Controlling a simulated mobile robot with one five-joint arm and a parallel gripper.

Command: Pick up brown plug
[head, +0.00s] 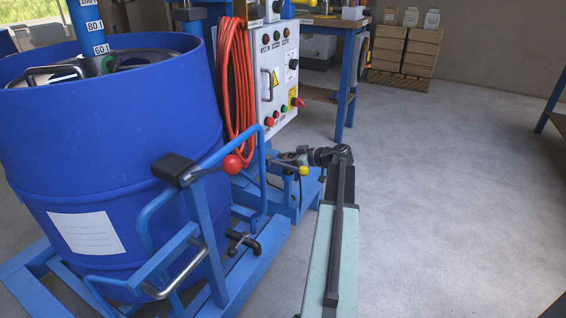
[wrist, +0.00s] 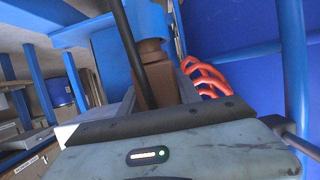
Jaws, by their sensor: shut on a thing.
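A brown plug (wrist: 155,78) shows in the wrist view as a block with a round neck, just beyond the front edge of my wrist housing, with a blue cylindrical part (wrist: 145,22) at its top. A black rod crosses in front of it. My gripper (head: 291,159) is at the far end of my arm in the head view, by the blue frame below the control box. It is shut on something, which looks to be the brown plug. The fingertips are hidden in the wrist view, and I cannot make out the plug in the head view.
A large blue drum (head: 110,150) stands at left, in a blue frame with a red-knobbed lever (head: 232,165). A yellow knob (head: 303,171) is close to my gripper. A red hose (head: 236,85) hangs beside the white control box (head: 278,75). The floor at right is clear.

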